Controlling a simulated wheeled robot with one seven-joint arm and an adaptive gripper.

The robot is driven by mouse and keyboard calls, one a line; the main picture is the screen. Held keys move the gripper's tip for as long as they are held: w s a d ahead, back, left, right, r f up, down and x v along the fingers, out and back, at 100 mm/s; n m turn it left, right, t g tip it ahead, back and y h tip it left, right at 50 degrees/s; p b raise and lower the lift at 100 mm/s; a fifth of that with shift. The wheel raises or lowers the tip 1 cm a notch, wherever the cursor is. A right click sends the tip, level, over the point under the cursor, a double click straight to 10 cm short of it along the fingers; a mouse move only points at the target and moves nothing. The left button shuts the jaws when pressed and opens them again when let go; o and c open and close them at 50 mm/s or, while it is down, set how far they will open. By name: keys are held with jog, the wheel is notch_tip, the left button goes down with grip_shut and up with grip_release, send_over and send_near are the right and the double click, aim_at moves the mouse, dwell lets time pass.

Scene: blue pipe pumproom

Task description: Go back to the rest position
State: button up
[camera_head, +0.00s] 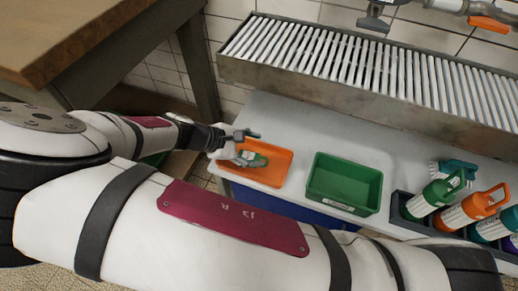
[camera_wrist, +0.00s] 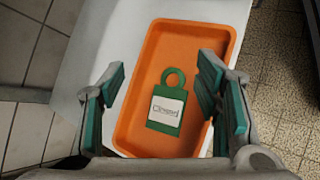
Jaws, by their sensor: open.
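My gripper (camera_head: 240,146) is above the left end of the white bench, over the orange tray (camera_head: 280,168). In the wrist view my gripper (camera_wrist: 165,92) is open, its green-padded fingers wide apart with nothing between them touching. A green tag with a ring top and a white label (camera_wrist: 166,108) lies flat in the orange tray (camera_wrist: 134,128), below and between the fingers. The tag also shows in the head view (camera_head: 256,160), partly hidden by my gripper. The label's words are too blurred to read surely.
A green bin (camera_head: 345,207) stands empty right of the tray. Several bottles, one orange (camera_head: 474,208), stand in a dark rack at the right. A slatted metal shelf (camera_head: 372,68) overhangs the bench's back. A wooden table (camera_head: 85,38) is at upper left.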

jog(key=v, duration=0.9)
jog(key=s+d+r+m+g+y, duration=0.3)
jog(key=s+d+r+m, duration=0.15)
jog(key=d+r, duration=0.45)
jog(key=s+d+r+m+g+y, duration=0.3)
jog(key=d+r+m+y, duration=0.15)
jog(key=d+r, duration=0.5)
jog(key=s+d+r+m+t, duration=0.1)
jog(key=s+d+r+m, duration=0.15)
jog(key=s, duration=0.35)
jog(key=s+d+r+m+t+y, duration=0.1)
jog(key=s+d+r+m, duration=0.1)
jog(key=s+d, duration=0.25)
jog(key=s+d+r+m+t, duration=0.1)
jog(key=s+d+r+m, duration=0.15)
jog(key=s, duration=0.45)
notch_tip(320, 180, up, 31)
jog(key=t+p, duration=0.3)
jog(key=p, duration=2.7)
jog(key=shift+d+r+t, duration=0.15)
jog(key=shift+t, duration=0.15)
